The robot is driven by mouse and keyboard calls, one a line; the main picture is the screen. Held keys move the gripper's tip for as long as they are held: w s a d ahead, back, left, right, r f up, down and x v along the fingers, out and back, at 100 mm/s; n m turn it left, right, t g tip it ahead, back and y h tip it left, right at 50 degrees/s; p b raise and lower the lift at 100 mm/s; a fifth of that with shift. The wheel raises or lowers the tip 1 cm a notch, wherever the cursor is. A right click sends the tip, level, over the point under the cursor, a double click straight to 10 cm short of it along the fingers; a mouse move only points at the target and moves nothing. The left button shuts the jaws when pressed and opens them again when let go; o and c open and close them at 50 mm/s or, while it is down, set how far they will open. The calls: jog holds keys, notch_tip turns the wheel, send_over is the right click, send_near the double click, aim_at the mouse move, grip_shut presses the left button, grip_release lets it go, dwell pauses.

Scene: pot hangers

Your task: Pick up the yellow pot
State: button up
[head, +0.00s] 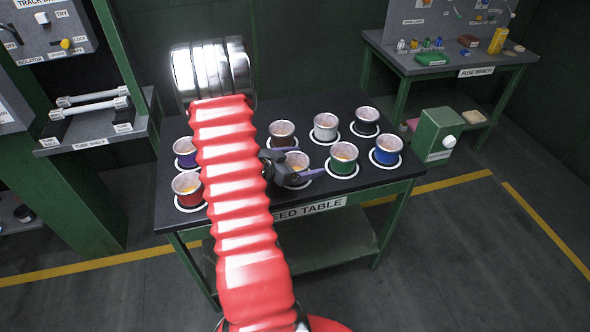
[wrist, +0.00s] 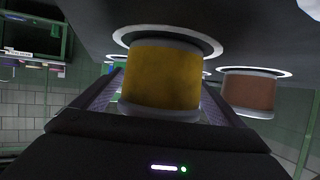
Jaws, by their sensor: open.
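The yellow pot (wrist: 160,75) fills the middle of the wrist view, which shows the table upside down. It stands upright on a white-ringed spot. My gripper (head: 296,171) is open, with one finger on each side of the yellow pot; I cannot tell whether either finger touches it. In the head view the pot (head: 297,159) is mostly hidden behind my gripper, with only its pale rim and top showing.
A brown pot (wrist: 251,92) stands close beside it. Green (head: 343,160), blue (head: 387,151), white (head: 326,128), black (head: 366,122), red (head: 187,190) and purple (head: 185,153) pots stand around on the feed table (head: 255,112). A tube shelf (head: 95,135) is left.

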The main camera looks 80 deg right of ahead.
jog(key=shift+c, duration=0.5)
jog(key=c, duration=1.2)
jog(key=shift+r, duration=5.05)
